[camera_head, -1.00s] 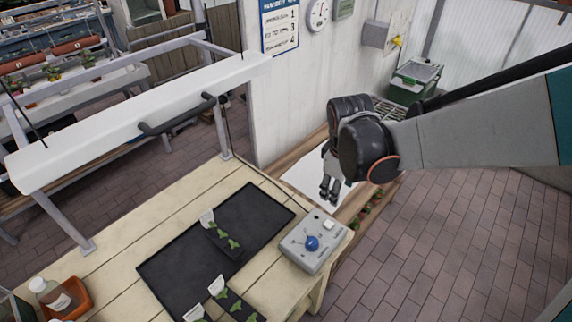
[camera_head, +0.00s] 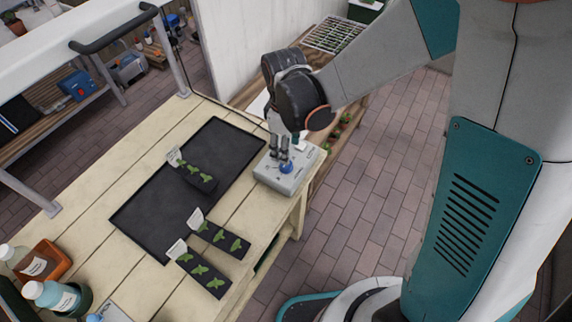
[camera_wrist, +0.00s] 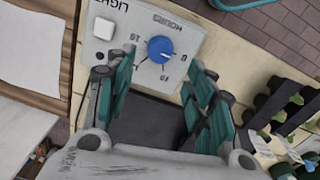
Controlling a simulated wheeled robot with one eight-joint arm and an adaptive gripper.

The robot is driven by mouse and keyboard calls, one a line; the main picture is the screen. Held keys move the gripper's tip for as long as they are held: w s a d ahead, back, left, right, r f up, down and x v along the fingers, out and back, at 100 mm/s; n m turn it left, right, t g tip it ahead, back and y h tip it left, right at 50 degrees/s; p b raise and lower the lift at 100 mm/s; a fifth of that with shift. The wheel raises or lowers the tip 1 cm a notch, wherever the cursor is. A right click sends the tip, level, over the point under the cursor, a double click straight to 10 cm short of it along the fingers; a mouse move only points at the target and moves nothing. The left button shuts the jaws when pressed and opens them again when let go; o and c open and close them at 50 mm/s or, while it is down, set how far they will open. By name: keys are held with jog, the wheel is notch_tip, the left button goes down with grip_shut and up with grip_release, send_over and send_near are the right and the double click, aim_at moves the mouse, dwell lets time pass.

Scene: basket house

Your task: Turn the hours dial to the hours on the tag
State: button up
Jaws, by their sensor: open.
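The hours dial is a blue knob (camera_head: 286,167) on a light grey control box (camera_head: 304,172) at the table's right corner. In the wrist view the blue knob (camera_wrist: 160,50) shows near the top centre, with numbers around it and upside-down "HOURS" lettering. The numbers include 16; I cannot tell its exact setting. My gripper (camera_head: 279,150) points down over the box, close to the knob. In the wrist view my open gripper (camera_wrist: 158,72) has its teal fingers either side of the knob, apart from it. White tags (camera_head: 174,156) stand in the seedling strips; their writing is unreadable.
A black tray (camera_head: 150,225) lies left of the box. One seedling strip (camera_head: 190,172) is on it and two (camera_head: 222,238) sit at its near edge. Bottles (camera_head: 52,296) stand at the lower left. A white square button (camera_wrist: 103,28) is beside the dial.

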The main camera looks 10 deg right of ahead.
notch_tip(320, 180, down, 7)
jog(key=b, duration=0.4)
jog(key=shift+w+f, duration=0.1)
jog(key=shift+f, duration=0.1)
jog(key=c, duration=1.1)
